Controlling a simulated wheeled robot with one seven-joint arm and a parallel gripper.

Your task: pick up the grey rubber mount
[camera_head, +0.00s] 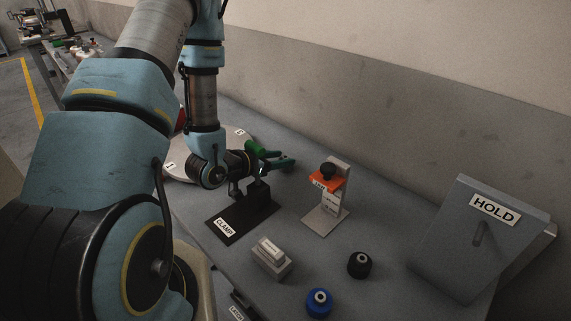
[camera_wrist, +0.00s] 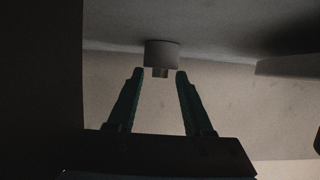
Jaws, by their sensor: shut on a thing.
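The grey rubber mount (camera_wrist: 162,53) shows in the wrist view as a short grey cylinder with a narrower stub, at the tips of my gripper's two dark teal fingers. My gripper (camera_wrist: 160,76) is shut on it, with one finger at each side. In the head view my gripper (camera_head: 287,160) reaches out level over the bench, behind the black clamp stand. I cannot make out the grey mount there.
A black clamp stand (camera_head: 232,228), a grey stand with an orange part (camera_head: 325,182), a small block on a base (camera_head: 270,255), a black mount (camera_head: 360,264) and a blue mount (camera_head: 319,303) stand on the bench. A round plate (camera_head: 180,168) lies behind my arm.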

